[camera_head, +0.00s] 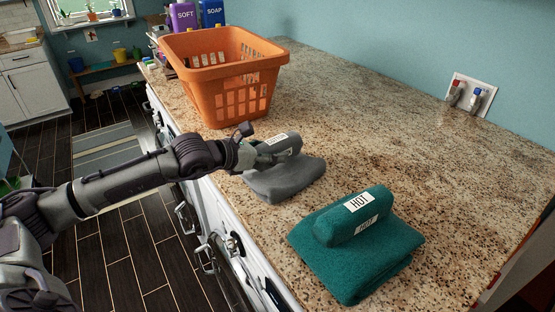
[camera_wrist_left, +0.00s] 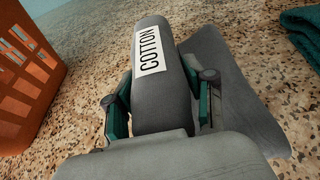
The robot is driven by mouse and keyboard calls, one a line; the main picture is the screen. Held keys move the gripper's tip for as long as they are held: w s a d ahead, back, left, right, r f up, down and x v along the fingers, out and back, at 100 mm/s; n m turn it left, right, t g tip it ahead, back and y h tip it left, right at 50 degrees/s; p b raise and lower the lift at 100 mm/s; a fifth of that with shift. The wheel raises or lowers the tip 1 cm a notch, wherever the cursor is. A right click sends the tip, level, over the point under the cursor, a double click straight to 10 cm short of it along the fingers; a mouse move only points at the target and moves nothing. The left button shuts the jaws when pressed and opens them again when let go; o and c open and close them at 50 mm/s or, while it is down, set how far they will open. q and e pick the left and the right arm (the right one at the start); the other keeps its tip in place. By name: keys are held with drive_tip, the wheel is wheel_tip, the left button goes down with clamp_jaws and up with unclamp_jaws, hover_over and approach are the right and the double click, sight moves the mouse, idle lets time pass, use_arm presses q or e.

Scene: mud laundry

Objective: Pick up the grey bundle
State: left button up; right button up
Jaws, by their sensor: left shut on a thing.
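The grey bundle (camera_head: 285,178) lies on the granite counter. It has a rolled upper part with a white label, which reads COTTON in the left wrist view, and a flat folded part beneath. My left gripper (camera_head: 262,155) reaches in from the left and is shut on the rolled part. In the left wrist view its fingers (camera_wrist_left: 160,105) stand on both sides of the grey roll (camera_wrist_left: 157,95). The flat part still appears to rest on the counter. My right gripper is not in view.
A teal bundle (camera_head: 350,225) labelled HOT lies to the right, nearer the front. An orange laundry basket (camera_head: 222,70) stands behind the gripper. Purple (camera_head: 183,17) and blue (camera_head: 212,13) bottles stand at the back. The counter (camera_head: 400,140) is clear towards the wall.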

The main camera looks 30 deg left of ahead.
sight(273, 140)
use_arm(q)
drive_tip(key=shift+w+r+b, duration=0.1)
drive_tip(key=shift+r+b, duration=0.25)
drive_tip(key=shift+r, duration=0.1)
wheel_tip(273, 140, up, 2)
drive_tip(key=shift+r+b, duration=0.15)
drive_tip(key=shift+b, duration=0.55)
drive_tip(key=s+r+b, duration=0.6)
drive_tip(key=s+r, duration=0.1)
drive_tip(key=s, duration=0.5)
drive_tip(key=shift+d+r+b, duration=0.3)
drive_tip(key=shift+r+b, duration=0.1)
drive_tip(key=shift+w, duration=0.1)
